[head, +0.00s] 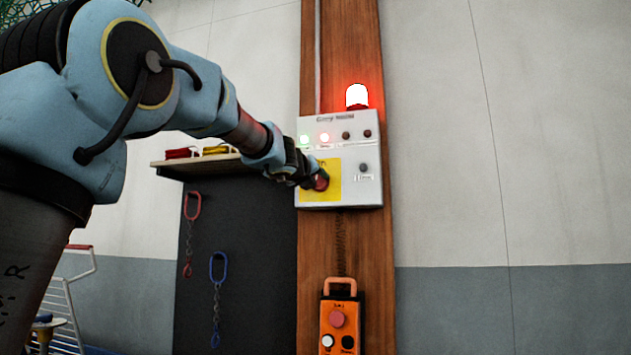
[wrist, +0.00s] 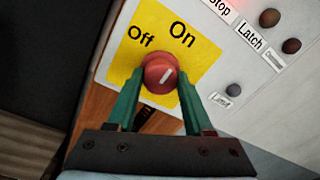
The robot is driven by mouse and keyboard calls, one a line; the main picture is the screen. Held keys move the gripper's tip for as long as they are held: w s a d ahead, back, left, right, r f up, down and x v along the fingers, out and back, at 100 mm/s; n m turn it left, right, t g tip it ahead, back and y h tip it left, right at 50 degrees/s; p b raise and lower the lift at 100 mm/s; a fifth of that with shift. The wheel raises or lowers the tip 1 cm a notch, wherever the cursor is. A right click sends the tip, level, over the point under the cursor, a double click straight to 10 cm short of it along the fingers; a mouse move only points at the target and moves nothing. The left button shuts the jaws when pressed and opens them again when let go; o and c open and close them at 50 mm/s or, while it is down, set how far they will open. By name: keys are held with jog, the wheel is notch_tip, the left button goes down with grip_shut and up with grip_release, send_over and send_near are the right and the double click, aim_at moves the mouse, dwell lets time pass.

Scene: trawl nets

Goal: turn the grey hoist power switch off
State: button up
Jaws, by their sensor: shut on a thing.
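The hoist switch box (head: 341,125) is light grey and fixed to a wooden post. Its rotary switch is a round red knob (wrist: 160,70) on a yellow plate (wrist: 205,58) marked Off and On. The knob's white line slants up and right, toward On. My gripper (wrist: 160,82) has its two green fingers on either side of the knob and is shut on it. In the head view my gripper (head: 307,176) reaches the box from the left and partly covers the knob (head: 321,181).
A lit red beacon (head: 357,96) tops the box; green and red lamps glow on it. An orange pendant control (head: 341,320) hangs below. A dark panel (head: 250,270) with hanging chains and a shelf (head: 200,163) stand left. The wall right is clear.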

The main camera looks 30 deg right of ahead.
grip_shut()
jog(key=shift+n, duration=0.4)
jog(key=n+t+b, duration=0.1)
jog(key=n+b, duration=0.4)
jog(key=n, duration=1.2)
jog(key=shift+f, duration=0.15)
jog(key=shift+n, duration=0.5)
